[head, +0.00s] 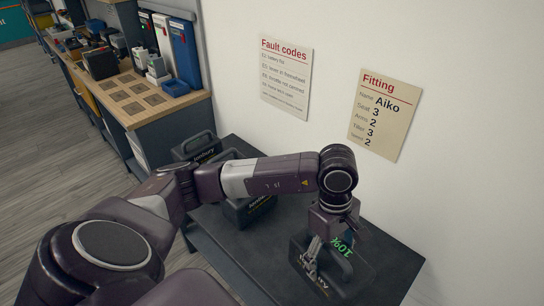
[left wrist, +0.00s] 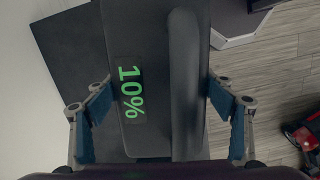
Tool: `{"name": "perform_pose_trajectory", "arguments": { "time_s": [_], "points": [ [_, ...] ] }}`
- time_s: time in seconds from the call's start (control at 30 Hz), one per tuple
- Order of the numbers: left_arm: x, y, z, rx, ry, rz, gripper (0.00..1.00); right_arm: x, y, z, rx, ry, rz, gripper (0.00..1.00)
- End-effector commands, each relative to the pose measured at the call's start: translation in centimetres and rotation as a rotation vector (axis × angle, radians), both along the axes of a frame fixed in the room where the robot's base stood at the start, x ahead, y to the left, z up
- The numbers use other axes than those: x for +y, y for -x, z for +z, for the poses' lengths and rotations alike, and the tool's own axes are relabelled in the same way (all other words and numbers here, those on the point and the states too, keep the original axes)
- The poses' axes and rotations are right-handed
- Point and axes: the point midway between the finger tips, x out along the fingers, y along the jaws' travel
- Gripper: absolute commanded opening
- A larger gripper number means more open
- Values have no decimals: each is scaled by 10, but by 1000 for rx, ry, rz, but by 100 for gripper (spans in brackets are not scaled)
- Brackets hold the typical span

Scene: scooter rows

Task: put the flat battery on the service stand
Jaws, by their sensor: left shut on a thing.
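My left gripper (head: 325,246) is shut on a dark battery (head: 328,281) with a carry handle and a green "10%" display. In the left wrist view, the fingers of the left gripper (left wrist: 163,102) sit on both sides of the battery (left wrist: 146,50), and the green "10%" faces the camera. The battery is over the right part of a dark grey table (head: 285,228); whether it touches the top I cannot tell. My right gripper is not in view.
Two other dark batteries, one at the back left (head: 196,147) and one partly behind my arm (head: 247,211), stand on the table. A wooden workbench (head: 140,103) with tools and binders is at the upper left. A white wall with posters (head: 384,121) borders the table.

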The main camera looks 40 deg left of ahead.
Motion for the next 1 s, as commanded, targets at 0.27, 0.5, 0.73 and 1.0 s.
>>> {"name": "perform_pose_trajectory", "arguments": {
  "time_s": [0.27, 0.5, 0.73, 1.0],
  "points": [
    [-8, -27, 26, -6, 5, 431, 17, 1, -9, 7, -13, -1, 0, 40],
    [-13, -46, 45, -5, 8, 798, 17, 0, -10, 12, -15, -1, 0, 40],
    [-19, -63, 63, -3, 8, 1150, 17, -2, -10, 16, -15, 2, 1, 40],
    [-23, -80, 83, -1, 8, 1526, 17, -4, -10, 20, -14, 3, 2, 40]
  ]
}}
